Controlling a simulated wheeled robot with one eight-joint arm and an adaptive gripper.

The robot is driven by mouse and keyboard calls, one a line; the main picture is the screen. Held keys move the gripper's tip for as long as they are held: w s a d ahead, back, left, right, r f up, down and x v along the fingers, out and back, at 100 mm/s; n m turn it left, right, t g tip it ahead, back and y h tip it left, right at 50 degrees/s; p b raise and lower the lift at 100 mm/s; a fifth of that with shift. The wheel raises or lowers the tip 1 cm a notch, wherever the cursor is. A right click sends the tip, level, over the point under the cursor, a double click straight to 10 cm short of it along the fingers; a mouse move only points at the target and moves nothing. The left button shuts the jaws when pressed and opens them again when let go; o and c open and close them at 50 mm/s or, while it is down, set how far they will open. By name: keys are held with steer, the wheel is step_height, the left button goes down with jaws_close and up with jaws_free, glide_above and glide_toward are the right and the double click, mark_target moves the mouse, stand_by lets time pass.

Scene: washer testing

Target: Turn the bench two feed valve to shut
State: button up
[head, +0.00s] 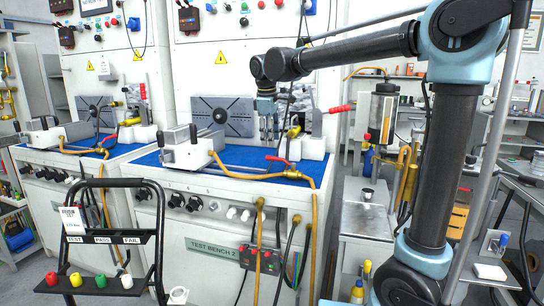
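Test bench two (215,247), named by its label, stands in the middle with a blue top. A red lever (277,159) sits on a brass valve (292,174) at the bench's front right, where a yellow hose joins it. The lever slants up to the left from the valve. Another red handle (340,109) sticks out to the right from the fixture at the back right of the bench. My gripper (268,138) points down over the bench, above and behind the valve in the picture. It seems apart from the lever. Its fingers are too small to tell their opening.
A grey clamp fixture (190,150) stands on bench two, left of the valve. A similar bench (60,165) is at the left. A black stand (105,240) with colored knobs is in front. A metal cart (365,215) stands at the right.

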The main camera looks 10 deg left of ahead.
mark_target(280, 160)
steer(key=f, duration=0.2)
steer(key=w+f, duration=0.1)
steer(key=f, duration=0.4)
steer(key=shift+w+f, duration=0.25)
steer(key=shift+d, duration=0.1)
jaws_close()
